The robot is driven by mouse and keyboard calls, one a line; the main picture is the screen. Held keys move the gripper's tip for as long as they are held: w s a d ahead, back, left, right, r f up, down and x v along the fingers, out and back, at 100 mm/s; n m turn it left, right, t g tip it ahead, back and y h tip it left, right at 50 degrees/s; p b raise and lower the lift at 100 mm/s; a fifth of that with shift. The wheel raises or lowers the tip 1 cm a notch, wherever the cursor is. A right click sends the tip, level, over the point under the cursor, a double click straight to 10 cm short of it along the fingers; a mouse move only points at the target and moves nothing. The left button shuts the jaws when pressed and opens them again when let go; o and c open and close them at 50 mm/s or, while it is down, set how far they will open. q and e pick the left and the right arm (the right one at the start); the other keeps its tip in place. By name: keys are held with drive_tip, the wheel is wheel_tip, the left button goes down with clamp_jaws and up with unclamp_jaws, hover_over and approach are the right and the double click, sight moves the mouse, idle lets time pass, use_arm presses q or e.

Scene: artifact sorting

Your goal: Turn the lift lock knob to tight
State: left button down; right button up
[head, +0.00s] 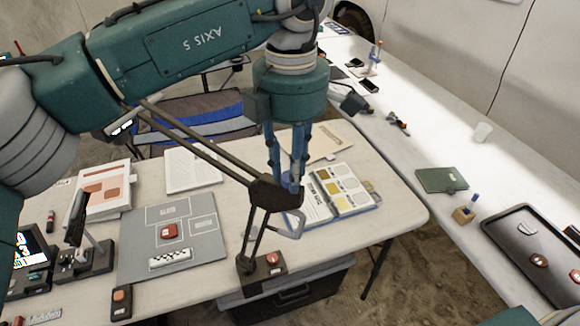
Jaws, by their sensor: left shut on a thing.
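A dark jointed stand rises from a small base (262,272) at the front edge of the near table. Its dark elbow joint (272,196) is at mid-height, and its two thin upper bars slope up to the left. My left gripper (287,182) comes down from above with its blue fingers at this joint. It is shut on what looks like the lift lock knob, which the fingers and joint mostly hide. I cannot read the knob's setting. A grey loop handle (291,225) sticks out just below the joint. My right gripper is not in view.
A grey mat (130,255) with a red item (169,230) and a checkered scale bar (170,258) lies left of the stand. An open colour chart book (345,192) lies close right of the gripper. A black tray (505,232) is on the right table.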

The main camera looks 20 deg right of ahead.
use_arm(q)
drive_tip(key=shift+d+r, duration=0.1)
drive_tip(key=shift+r, duration=0.1)
drive_tip(key=c, duration=1.4)
unclamp_jaws()
drive_tip(key=shift+f, duration=0.1)
wheel_tip(320, 180, up, 12)
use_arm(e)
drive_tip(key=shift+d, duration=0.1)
use_arm(q)
drive_tip(key=shift+s, duration=0.1)
